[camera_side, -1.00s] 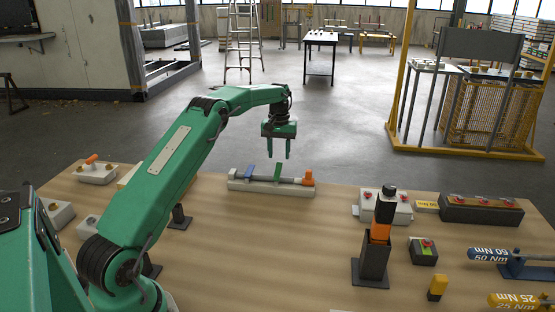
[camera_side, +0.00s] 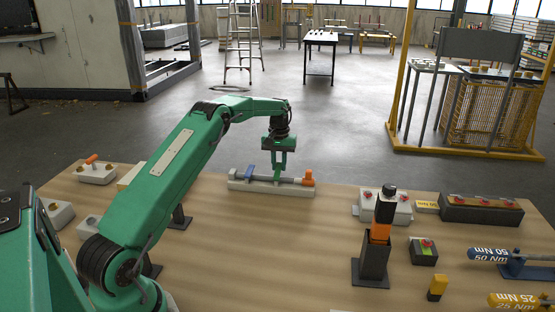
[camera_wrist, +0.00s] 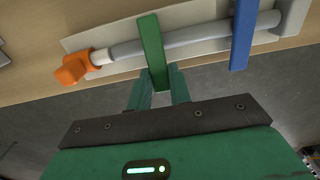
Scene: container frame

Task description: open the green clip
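The green clip (camera_wrist: 152,45) lies across a grey rod in the wrist view, and its near end is between my gripper's fingers. My gripper (camera_wrist: 161,75) looks closed in on both sides of that end, with little gap visible. In the side view my gripper (camera_side: 279,172) is down at the rod's fixture, pointing downward. There the clip is largely hidden by the fingers. The grey rod (camera_wrist: 195,36) has an orange end piece (camera_wrist: 76,68) and lies along a pale base (camera_side: 262,188).
A blue clip (camera_wrist: 243,35) crosses the same rod beside the green one; it also shows in the side view (camera_side: 249,173). An orange-and-black tool in a dark holder (camera_side: 371,260) stands at right. Bare table (camera_side: 270,250) lies in front of the fixture.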

